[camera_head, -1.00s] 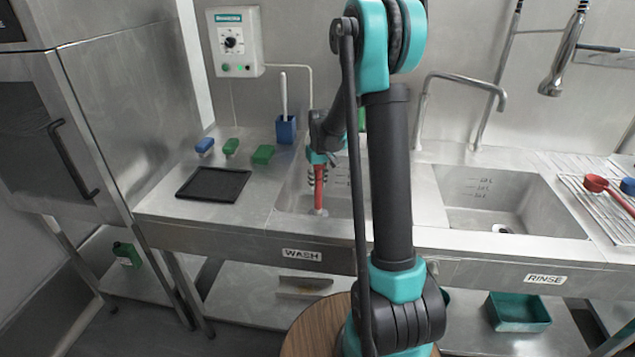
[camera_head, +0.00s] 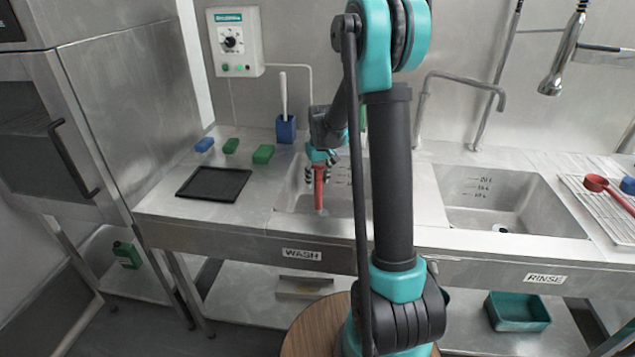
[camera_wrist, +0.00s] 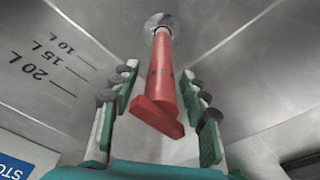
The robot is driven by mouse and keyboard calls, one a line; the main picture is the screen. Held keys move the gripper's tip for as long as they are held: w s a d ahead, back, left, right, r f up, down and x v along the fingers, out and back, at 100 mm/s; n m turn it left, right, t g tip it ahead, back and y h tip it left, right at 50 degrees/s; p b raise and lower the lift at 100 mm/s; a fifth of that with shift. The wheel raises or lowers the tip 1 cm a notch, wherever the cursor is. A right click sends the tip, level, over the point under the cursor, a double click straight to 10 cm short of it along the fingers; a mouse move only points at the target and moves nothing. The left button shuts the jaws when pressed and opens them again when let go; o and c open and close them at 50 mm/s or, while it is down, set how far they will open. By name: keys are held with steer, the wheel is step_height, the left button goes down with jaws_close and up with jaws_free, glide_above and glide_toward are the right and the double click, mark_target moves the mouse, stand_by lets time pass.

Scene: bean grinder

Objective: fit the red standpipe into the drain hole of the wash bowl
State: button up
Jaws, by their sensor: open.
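The red standpipe (camera_head: 319,187) stands upright in the wash bowl (camera_head: 297,200), its lower end at the drain. In the wrist view the standpipe (camera_wrist: 162,82) runs to the round metal drain (camera_wrist: 158,22), and its wider red top lies nearest the camera. Whether it is fully seated in the hole I cannot tell. My gripper (camera_head: 320,172) is above the bowl at the pipe's upper end. In the wrist view my gripper (camera_wrist: 160,110) is open, its green-padded fingers on either side of the pipe with gaps showing.
The rinse bowl (camera_head: 500,205) is to the right, with a wire rack (camera_head: 600,200) holding a red scoop beside it. A black tray (camera_head: 213,184), several small brushes or blocks and a blue holder (camera_head: 286,130) stand left of the wash bowl. A faucet (camera_head: 460,78) rises behind.

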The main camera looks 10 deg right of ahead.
steer(key=r, duration=0.3)
steer(key=s+r, duration=0.1)
steer(key=r, duration=0.6)
steer(key=shift+s+d+r, duration=0.15)
steer(key=shift+d+r, duration=0.05)
steer(key=shift+r, duration=0.2)
